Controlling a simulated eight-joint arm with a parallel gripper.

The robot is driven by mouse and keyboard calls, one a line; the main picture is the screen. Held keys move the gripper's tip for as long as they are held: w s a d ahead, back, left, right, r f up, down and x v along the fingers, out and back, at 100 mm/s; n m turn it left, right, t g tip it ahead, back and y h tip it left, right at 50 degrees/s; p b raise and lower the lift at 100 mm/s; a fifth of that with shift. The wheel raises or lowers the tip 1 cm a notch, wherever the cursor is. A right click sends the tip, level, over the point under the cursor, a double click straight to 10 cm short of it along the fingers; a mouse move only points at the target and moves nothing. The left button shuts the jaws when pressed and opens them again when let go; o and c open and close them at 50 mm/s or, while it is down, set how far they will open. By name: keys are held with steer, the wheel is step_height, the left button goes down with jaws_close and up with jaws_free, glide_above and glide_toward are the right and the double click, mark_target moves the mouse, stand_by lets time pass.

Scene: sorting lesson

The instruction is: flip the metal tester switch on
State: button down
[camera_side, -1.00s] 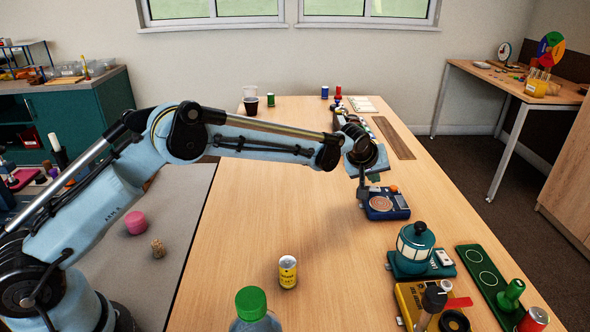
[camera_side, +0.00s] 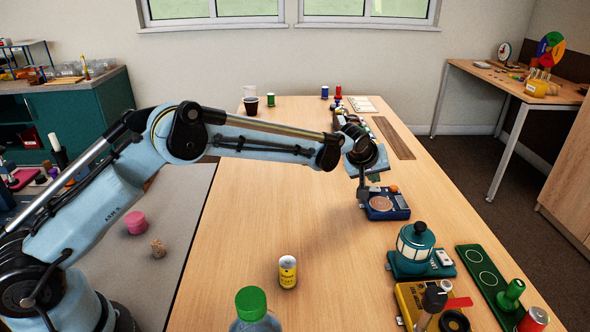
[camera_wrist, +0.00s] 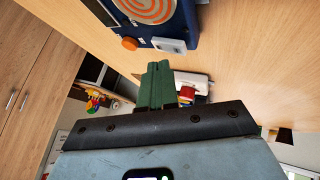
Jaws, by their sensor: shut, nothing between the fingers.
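The metal tester (camera_side: 400,213) is a dark blue box with a copper-coloured spiral disc and an orange knob-like lamp (camera_side: 393,188). It lies on the table towards the right in the side view. In the wrist view the tester (camera_wrist: 186,14) is at the top, with a pale grey switch (camera_wrist: 170,45) on its edge beside the orange lamp (camera_wrist: 130,43). I cannot tell which way the switch is set. My gripper (camera_side: 362,194) points down at the tester's left edge. Its green fingers (camera_wrist: 157,66) are shut and empty, just below the switch in the wrist view. Contact cannot be told.
A teal lantern (camera_side: 415,242) on a base stands nearer the camera, with a yellow device (camera_side: 409,296) and a green board (camera_side: 487,262) by it. A yellow can (camera_side: 287,272) and green-capped bottle (camera_side: 251,302) stand at the front. The table's middle is clear.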

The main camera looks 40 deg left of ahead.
mark_target(374, 189)
steer(key=shift+f, duration=0.2)
steer(key=shift+f, duration=0.2)
steer(key=shift+s+a+f, duration=0.1)
steer(key=shift+s+f, duration=0.05)
steer(key=shift+f, duration=0.45)
stand_by(1.2)
steer(key=shift+r, duration=0.5)
steer(key=shift+w+d+r, duration=0.15)
steer(key=shift+d+r, duration=0.05)
steer(key=shift+r, duration=1.1)
steer(key=shift+w+d+r, duration=0.15)
steer(key=shift+r, duration=1.15)
